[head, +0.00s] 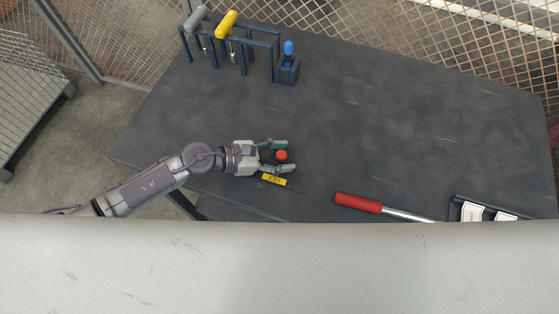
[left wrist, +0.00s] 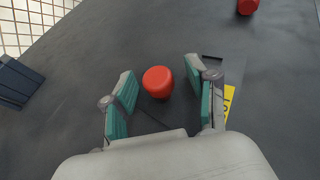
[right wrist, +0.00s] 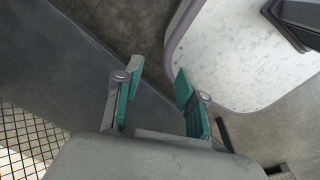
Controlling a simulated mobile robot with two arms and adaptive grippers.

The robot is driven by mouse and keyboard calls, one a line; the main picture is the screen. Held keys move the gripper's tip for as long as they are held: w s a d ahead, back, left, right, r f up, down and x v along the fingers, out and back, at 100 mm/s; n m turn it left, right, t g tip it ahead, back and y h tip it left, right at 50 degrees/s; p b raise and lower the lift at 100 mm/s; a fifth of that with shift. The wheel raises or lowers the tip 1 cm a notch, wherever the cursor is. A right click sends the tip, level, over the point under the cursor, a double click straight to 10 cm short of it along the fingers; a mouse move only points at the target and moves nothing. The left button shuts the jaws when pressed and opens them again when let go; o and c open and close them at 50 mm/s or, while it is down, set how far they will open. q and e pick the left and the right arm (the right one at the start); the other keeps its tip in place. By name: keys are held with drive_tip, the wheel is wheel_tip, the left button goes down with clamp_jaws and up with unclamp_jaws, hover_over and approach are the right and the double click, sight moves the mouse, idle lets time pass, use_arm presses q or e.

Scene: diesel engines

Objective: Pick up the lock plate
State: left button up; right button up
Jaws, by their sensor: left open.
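A round red knob (head: 281,155) stands near the left side of the dark table, and it also shows in the left wrist view (left wrist: 158,82). A thin dark plate (head: 296,187) with a yellow label (head: 273,180) lies under and beside it; I cannot tell whether the knob is fixed to this plate. No other thing looks like a lock plate. My left gripper (head: 282,154) is open, with its green-padded fingers on either side of the knob and no clear contact. The label is partly hidden behind a finger in the left wrist view. My right gripper (right wrist: 158,82) is open and empty.
A blue rack (head: 258,42) with a grey-handled tool (head: 195,18) and a yellow-handled tool (head: 227,24) stands at the back left, next to a blue-topped block (head: 288,68). A red-handled bar (head: 358,202) and a tray (head: 454,207) lie at the front. The table's middle is clear.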

use_arm(q)
drive_tip(key=shift+a, duration=0.1)
drive_tip(key=shift+c, duration=1.2)
drive_tip(key=c, duration=0.5)
clamp_jaws()
use_arm(e)
drive_tip(key=shift+a, duration=0.45)
drive_tip(key=shift+d, duration=0.15)
use_arm(q)
drive_tip(key=shift+r, duration=0.1)
